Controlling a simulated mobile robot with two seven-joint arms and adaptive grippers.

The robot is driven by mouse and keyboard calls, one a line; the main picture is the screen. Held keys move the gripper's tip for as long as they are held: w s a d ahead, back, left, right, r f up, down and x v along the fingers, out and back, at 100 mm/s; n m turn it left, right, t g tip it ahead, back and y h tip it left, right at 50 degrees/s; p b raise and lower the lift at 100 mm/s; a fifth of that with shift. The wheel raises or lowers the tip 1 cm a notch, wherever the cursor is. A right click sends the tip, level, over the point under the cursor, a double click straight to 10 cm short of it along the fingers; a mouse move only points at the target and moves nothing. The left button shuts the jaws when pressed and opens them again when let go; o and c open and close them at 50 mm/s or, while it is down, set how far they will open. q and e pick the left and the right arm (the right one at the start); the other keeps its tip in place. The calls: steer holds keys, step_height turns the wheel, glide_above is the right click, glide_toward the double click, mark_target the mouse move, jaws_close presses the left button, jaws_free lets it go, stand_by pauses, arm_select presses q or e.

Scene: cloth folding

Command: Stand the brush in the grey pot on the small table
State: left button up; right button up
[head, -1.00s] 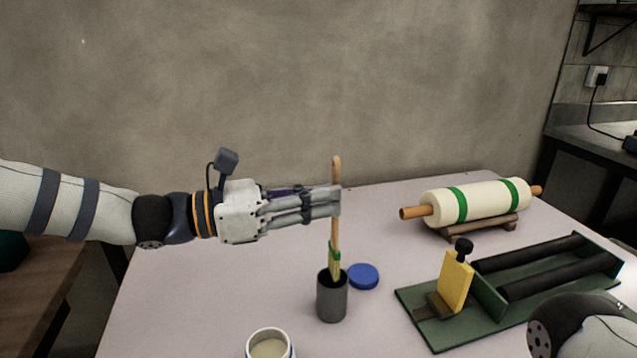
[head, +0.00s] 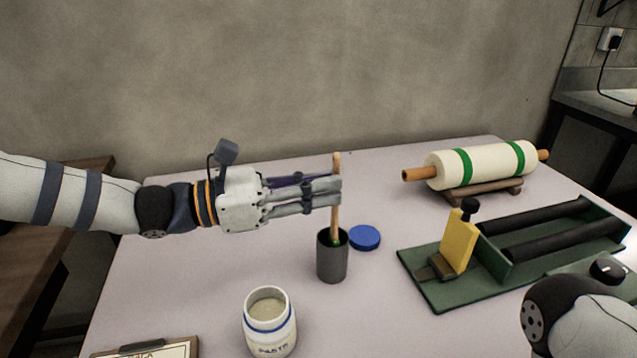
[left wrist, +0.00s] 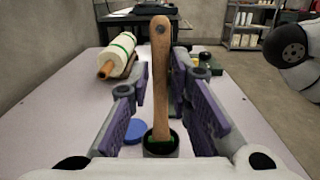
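The brush stands upright with its wooden handle (head: 336,220) up and its green-banded lower end inside the grey pot (head: 332,262). In the left wrist view the handle (left wrist: 161,75) leans slightly, and its foot is in the pot (left wrist: 161,150). The bristles are hidden by the pot wall. My left gripper (head: 337,188) is above the pot, its fingers on either side of the upper handle. In the left wrist view, narrow gaps show between the purple pads and the handle, so it looks slightly open around it. My right gripper is out of view.
A blue lid (head: 364,237) lies just right of the pot. A paste jar (head: 270,320) stands in front and a clipboard (head: 150,348) lies front left. A green-based tool with a yellow block (head: 459,241) is right; a cream roll (head: 480,165) rests behind it.

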arm_select(q)
steer(key=shift+o, duration=0.9)
steer(key=v, duration=1.2)
